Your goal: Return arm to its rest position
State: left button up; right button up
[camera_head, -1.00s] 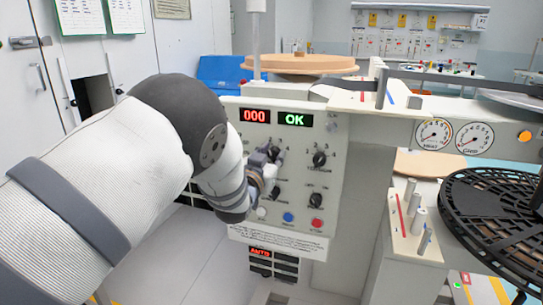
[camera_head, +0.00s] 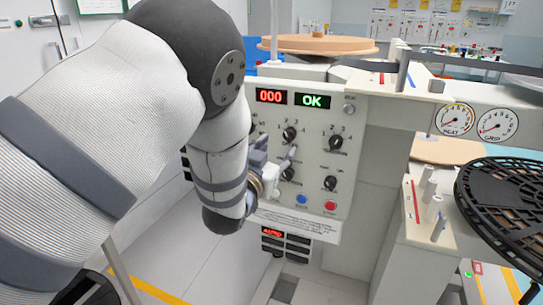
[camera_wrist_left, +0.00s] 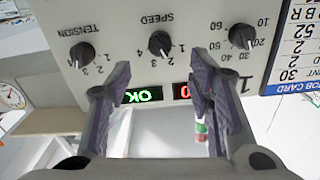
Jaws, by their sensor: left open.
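My left gripper (camera_head: 277,165) is in front of the control panel (camera_head: 315,215) of the station, at the panel's lower left. Its two fingers are apart with nothing held between them; they also show in the left wrist view (camera_wrist_left: 160,75). My left arm, in a white sleeve, fills the left of the head view and bends down at a dark joint. In the wrist view the tension knob (camera_wrist_left: 82,52) and speed knob (camera_wrist_left: 160,42) lie beyond the fingertips, apart from them as far as I can tell. The right gripper is not in view.
The red display (camera_head: 271,96) reads 000 and the green display (camera_head: 312,100) reads OK. A blue button (camera_head: 302,199) and red button (camera_head: 330,205) sit low on the panel. A black reel (camera_head: 510,205) stands at right. Open floor (camera_head: 185,250) lies below the arm.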

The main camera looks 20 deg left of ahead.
pick_arm(q)
jog(key=s, duration=0.3)
jog(key=shift+s, duration=0.35)
jog(key=shift+a+f, duration=0.1)
jog(key=s+a+f+n+g+y, duration=0.15)
jog(key=s+f+g, duration=0.35)
jog(key=s+f, duration=0.6)
jog(key=s+a+f+g, duration=0.2)
jog(key=s+f+g, duration=0.45)
jog(key=f, duration=0.85)
jog(key=s+f+g, duration=0.2)
jog(key=s+g, duration=0.1)
jog(key=s, duration=0.7)
jog(key=s+f+g, duration=0.2)
jog(key=s+g, duration=0.1)
jog(key=s, duration=0.8)
jog(key=s+d+f+g, duration=0.1)
jog(key=s+f+g, duration=0.2)
jog(key=s, duration=0.8)
jog(key=shift+h, duration=0.45)
jog(key=shift+w+n, duration=0.1)
jog(key=shift+n, duration=0.15)
